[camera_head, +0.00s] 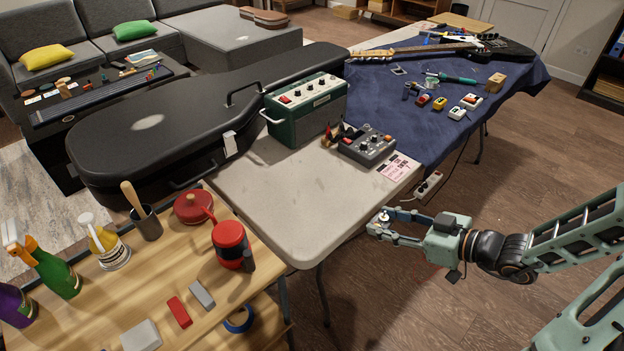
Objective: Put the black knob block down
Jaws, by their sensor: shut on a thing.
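My gripper (379,226) is right of the near end of the pale folding table (290,215), over the wooden floor and clear of the tabletop. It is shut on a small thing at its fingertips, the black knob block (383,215). The block is tiny in this view, with a light spot on top, and the fingers hide part of it. I cannot make out its full shape.
A grey pedal box with knobs (368,147), a green amplifier (305,107) and a guitar case (165,125) stand on the table. A paper note (398,166) lies near its right edge. The near tabletop is bare. A power strip (428,185) hangs below the edge.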

